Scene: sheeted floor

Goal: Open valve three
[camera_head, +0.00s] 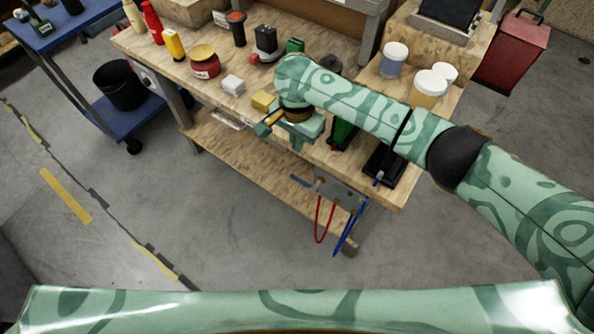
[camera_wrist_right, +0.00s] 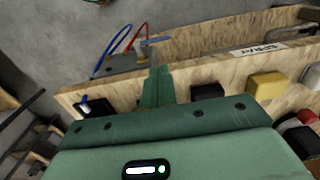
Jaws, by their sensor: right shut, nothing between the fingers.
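A grey valve panel (camera_head: 338,196) sits low at the front corner of the workbench, with small brassy fittings, a blue lever and red and blue hoses. I cannot tell which fitting is valve three. The panel shows again at the top of the right wrist view (camera_wrist_right: 128,62), with a blue lever (camera_wrist_right: 157,40) just beyond my fingertips. My right gripper (camera_head: 297,147) is above and left of the panel, in front of the bench edge. Its fingers (camera_wrist_right: 157,72) are shut together, empty, and look apart from the lever. My left gripper is out of view.
The wooden workbench (camera_head: 222,100) holds bottles, a yellow block (camera_head: 263,101), a white block (camera_head: 233,85) and tubs (camera_head: 393,59). A blue cart (camera_head: 145,104) with a black bucket (camera_head: 120,85) stands left. The floor in front is clear.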

